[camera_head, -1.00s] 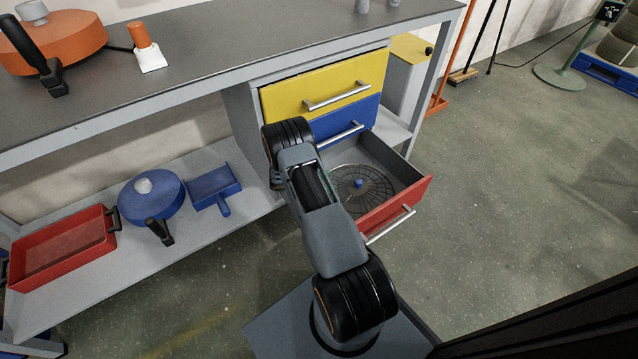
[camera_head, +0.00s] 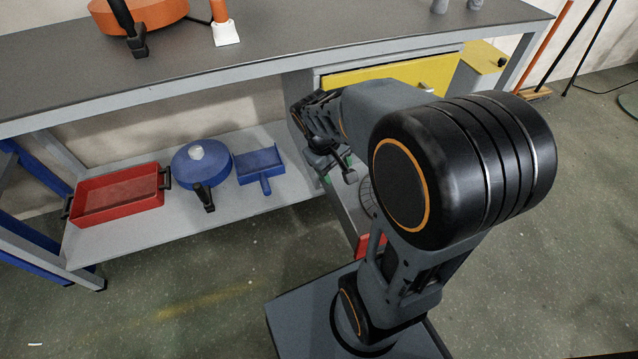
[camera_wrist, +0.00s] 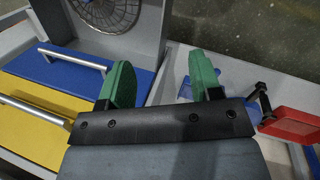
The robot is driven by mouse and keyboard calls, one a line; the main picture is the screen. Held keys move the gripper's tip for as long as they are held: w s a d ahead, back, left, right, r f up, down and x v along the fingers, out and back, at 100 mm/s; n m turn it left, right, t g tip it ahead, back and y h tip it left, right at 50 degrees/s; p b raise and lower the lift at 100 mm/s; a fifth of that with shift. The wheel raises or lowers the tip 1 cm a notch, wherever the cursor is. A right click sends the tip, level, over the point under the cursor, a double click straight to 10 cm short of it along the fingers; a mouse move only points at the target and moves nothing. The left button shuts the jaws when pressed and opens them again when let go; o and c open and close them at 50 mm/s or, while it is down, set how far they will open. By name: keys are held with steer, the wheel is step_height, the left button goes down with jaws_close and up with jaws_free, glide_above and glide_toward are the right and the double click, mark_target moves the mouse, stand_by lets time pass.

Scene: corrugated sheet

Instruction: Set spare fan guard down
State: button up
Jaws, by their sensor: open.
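The spare fan guard, a round dark wire grille (camera_wrist: 106,12), lies in the open bottom drawer (camera_wrist: 146,45) in the wrist view. In the head view only a sliver of the guard (camera_head: 366,194) shows; my arm hides the rest. My gripper (camera_wrist: 160,78) is open, its two green fingers apart with nothing between them. It is clear of the guard, which lies beyond the fingers toward the upper left of the wrist view. In the head view my gripper (camera_head: 338,170) is beside the drawer, partly hidden by my arm.
The drawer's red front (camera_head: 368,246) is mostly hidden by my arm. Above it are a blue drawer (camera_wrist: 75,72) and a yellow drawer (camera_head: 395,75). The lower shelf holds a blue dustpan (camera_head: 260,166), a blue pan (camera_head: 190,172) and a red tray (camera_head: 118,200).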

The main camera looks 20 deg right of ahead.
steer(key=s+a+r+m+t+y, duration=0.2)
steer(key=s+a+r+t+y, duration=0.1)
steer(key=s+a, duration=0.2)
steer(key=shift+s+a+r+m, duration=0.3)
steer(key=shift+s+a, duration=0.05)
steer(key=shift+a, duration=0.5)
